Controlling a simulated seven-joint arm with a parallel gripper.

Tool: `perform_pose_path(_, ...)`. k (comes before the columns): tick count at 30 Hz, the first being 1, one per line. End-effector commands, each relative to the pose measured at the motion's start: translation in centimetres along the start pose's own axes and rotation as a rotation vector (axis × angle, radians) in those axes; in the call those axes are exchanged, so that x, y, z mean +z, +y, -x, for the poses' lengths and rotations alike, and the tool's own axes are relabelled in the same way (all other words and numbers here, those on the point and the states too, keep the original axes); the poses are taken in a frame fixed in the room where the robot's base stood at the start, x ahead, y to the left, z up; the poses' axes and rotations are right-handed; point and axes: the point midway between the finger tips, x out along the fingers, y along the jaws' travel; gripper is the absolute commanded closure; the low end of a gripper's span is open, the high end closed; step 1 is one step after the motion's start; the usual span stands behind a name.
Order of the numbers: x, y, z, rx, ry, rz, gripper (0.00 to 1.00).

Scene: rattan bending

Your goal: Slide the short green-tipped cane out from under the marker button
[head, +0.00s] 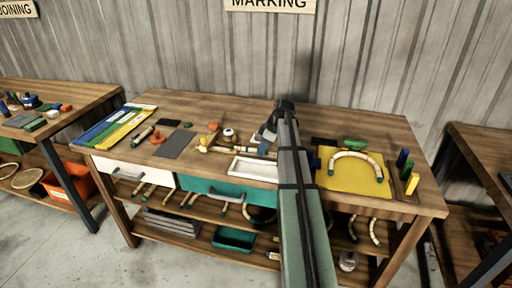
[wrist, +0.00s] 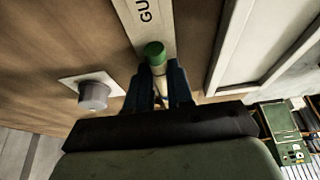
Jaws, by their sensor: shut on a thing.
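The short green-tipped cane shows in the wrist view, its green end (wrist: 155,52) pointing away from me and a pale section behind it. My gripper (wrist: 160,78) is shut on the cane, with one blue finger on each side. The rest of the cane is hidden by the fingers and palm. A grey round knob (wrist: 94,95) on a white square plate stands to the left, apart from the cane; I cannot tell if it is the marker button. In the head view my gripper (head: 264,145) is low over the middle of the bench, and my arm hides much there.
A white lettered strip (wrist: 147,18) lies beyond the green tip. A white tray (head: 236,168) is at the bench's front, close to my gripper. A yellow mat (head: 340,184) with a bent cane (head: 357,155) is to the right. Loose parts and a dark mat (head: 176,145) lie left.

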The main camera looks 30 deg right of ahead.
Motion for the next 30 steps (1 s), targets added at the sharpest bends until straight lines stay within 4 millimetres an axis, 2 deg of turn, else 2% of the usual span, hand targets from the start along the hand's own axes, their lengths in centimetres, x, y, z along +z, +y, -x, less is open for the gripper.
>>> perform_pose_path(6, 1.9, 0.0, 0.8, 0.001, 0.000, -0.001, 1.00)
perform_pose_path(12, 2.9, 0.0, 1.2, 0.001, 0.001, -0.001, 1.00)
perform_pose_path(26, 3.3, 0.0, 1.4, 0.000, 0.000, 0.000, 1.00)
perform_pose_path(27, 3.3, 0.0, 1.4, 0.000, 0.000, 0.000, 0.78)
perform_pose_path(30, 3.3, 0.0, 1.4, 0.000, 0.000, 0.000, 0.68)
